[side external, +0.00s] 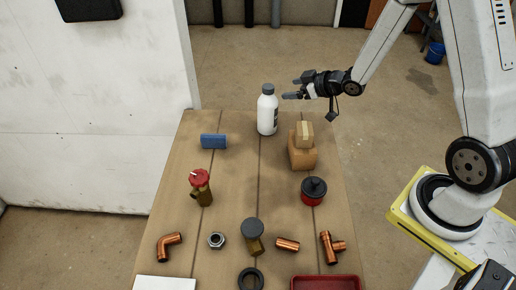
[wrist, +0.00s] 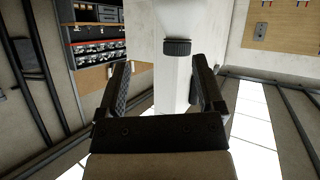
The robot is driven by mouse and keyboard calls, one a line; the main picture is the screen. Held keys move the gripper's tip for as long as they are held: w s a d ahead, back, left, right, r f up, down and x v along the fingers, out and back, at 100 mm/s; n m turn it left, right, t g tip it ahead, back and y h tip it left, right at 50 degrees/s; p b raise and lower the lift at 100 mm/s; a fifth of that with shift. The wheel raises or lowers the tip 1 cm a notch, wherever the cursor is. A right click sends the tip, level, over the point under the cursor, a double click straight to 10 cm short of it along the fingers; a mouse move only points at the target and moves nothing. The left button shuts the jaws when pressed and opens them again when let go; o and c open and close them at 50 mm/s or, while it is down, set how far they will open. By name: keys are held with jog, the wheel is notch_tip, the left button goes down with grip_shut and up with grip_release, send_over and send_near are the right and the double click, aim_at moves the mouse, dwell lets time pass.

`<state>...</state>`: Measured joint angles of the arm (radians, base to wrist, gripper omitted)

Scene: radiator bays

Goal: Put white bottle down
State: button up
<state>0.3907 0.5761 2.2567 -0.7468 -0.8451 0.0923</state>
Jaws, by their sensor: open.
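The white bottle (side external: 267,115) with a dark grey cap stands upright at the far end of the wooden table (side external: 231,190). My gripper (side external: 294,89) is open and empty, just right of the bottle at about the height of its cap. A small gap shows between the fingertips and the bottle. In the wrist view the picture looks upside down. The bottle's white body (wrist: 180,15) and ribbed dark cap show beyond the open fingers (wrist: 161,66), not between them. The bottle's base is out of that view.
A cardboard box (side external: 302,157) with a smaller block on top stands right of the bottle. A red-topped valve (side external: 200,186), a red-and-black canister (side external: 313,191), copper fittings and a red tray (side external: 325,283) occupy the nearer table.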

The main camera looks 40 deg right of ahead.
jog(key=s+a+m+g+h, duration=0.1)
jog(key=s, duration=0.1)
jog(key=s+a+r+m+g+h, duration=0.1)
jog(key=s+g, duration=0.1)
jog(key=s, duration=0.1)
jog(key=s+a+g+h, duration=0.1)
jog(key=s+a+g, duration=0.1)
jog(key=shift+s+r+m, duration=0.3)
jog(key=shift+s+m, duration=0.1)
jog(key=s+a+m+g, duration=0.1)
jog(key=s+a+g, duration=0.3)
jog(key=s, duration=0.5)
jog(key=shift+s+a+r, duration=0.35)
jog(key=shift+a+r, duration=0.05)
jog(key=shift+a, duration=0.15)
